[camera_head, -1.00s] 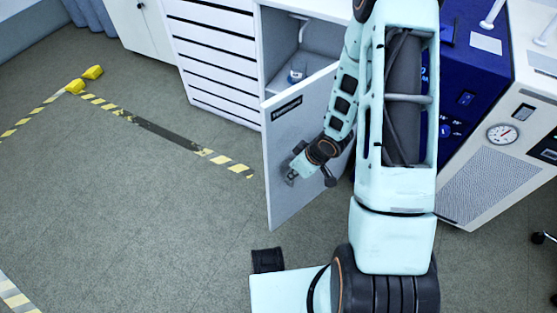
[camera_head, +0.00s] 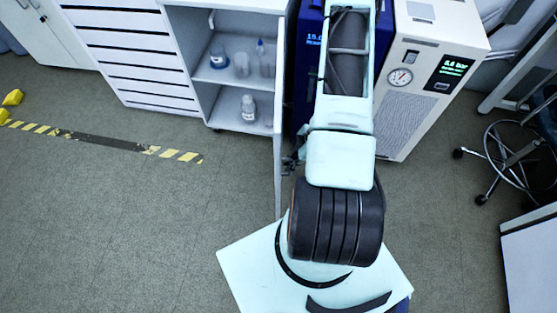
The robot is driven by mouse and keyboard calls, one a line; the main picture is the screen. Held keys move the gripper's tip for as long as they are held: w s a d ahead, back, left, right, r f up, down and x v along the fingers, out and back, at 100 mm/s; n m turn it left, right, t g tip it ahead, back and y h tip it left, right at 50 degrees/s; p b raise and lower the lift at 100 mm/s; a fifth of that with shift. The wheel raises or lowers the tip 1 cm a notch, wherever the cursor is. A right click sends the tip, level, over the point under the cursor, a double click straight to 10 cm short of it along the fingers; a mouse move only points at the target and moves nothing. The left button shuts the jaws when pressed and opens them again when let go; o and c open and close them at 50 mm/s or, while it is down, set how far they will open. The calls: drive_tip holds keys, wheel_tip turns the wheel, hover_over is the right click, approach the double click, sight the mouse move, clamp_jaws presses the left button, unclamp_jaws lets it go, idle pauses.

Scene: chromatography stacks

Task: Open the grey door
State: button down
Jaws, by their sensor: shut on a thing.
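The grey door (camera_head: 278,178) stands swung out from the cabinet (camera_head: 205,104) and shows nearly edge-on as a thin upright strip. The cabinet's front is open, with its shelves in plain view. My gripper (camera_head: 290,163) shows only as a small dark part at the right side of the door, low along it. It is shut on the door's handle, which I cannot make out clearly. My own arm hides most of the gripper and the door's right-hand face.
Bottles (camera_head: 249,107) and other labware stand on the cabinet shelves. A drawer unit (camera_head: 125,50) adjoins at left. A white instrument with a gauge (camera_head: 400,77) and a wheeled stool (camera_head: 507,160) are at right.

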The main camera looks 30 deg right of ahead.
drive_tip(key=shift+s+d, duration=0.3)
drive_tip(key=shift+d, duration=0.1)
drive_tip(key=c, duration=2)
unclamp_jaws()
drive_tip(key=v, duration=1.2)
